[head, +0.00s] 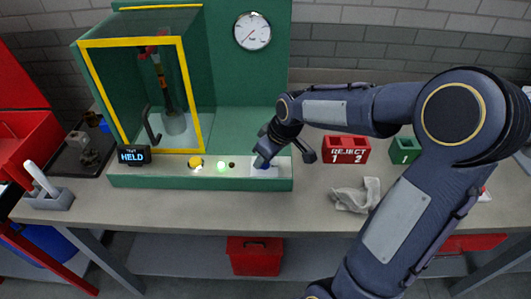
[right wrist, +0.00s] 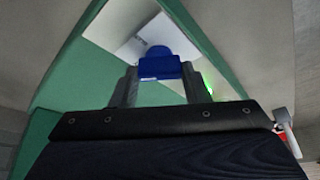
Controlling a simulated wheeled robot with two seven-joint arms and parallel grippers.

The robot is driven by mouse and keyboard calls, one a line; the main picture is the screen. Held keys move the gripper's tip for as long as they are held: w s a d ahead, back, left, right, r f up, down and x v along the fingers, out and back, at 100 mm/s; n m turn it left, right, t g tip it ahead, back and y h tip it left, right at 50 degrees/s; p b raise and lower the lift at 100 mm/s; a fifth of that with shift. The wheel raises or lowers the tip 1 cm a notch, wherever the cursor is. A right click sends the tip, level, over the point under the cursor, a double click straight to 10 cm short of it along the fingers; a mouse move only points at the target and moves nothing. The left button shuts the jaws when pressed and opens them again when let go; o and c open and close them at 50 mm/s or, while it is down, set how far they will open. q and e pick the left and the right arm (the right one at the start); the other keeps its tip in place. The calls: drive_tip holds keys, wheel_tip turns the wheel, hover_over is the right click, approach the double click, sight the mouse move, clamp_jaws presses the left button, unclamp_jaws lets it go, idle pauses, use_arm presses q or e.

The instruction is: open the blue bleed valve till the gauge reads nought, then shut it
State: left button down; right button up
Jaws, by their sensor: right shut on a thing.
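The blue bleed valve (right wrist: 160,64) is a blue handle on a pale plate. In the right wrist view it sits between the two fingers of my right gripper (right wrist: 159,76), which is shut on it. In the head view my right gripper (head: 265,160) is at the right end of the green bench-top panel and hides most of the valve. The round white gauge (head: 252,31) is on the green back board; its needle is too small to read surely. My left gripper is not in view.
A yellow-framed clear guard box (head: 186,95) stands left. A display (head: 134,155) reads HELD. A yellow knob (head: 196,162) and a lit green lamp (head: 221,167) are on the panel. A red REJECT bin (head: 346,149), green bin (head: 404,151) and cloth (head: 356,195) lie right.

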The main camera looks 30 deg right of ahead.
drive_tip(key=n+y, duration=0.1)
drive_tip(key=n, duration=0.1)
drive_tip(key=shift+w+d+n+b, duration=0.1)
drive_tip(key=shift+n+b, duration=0.2)
drive_tip(key=shift+n, duration=0.1)
drive_tip(key=shift+n+g+y+b, duration=0.55)
drive_tip(key=shift+n+g, duration=0.25)
drive_tip(key=shift+n, duration=1.4)
drive_tip(key=o, duration=1)
drive_tip(key=shift+r, duration=0.1)
drive_tip(key=v, duration=0.7)
drive_tip(key=shift+d+r+b, duration=0.2)
drive_tip(key=shift+r+b, duration=0.1)
drive_tip(key=shift+r, duration=0.1)
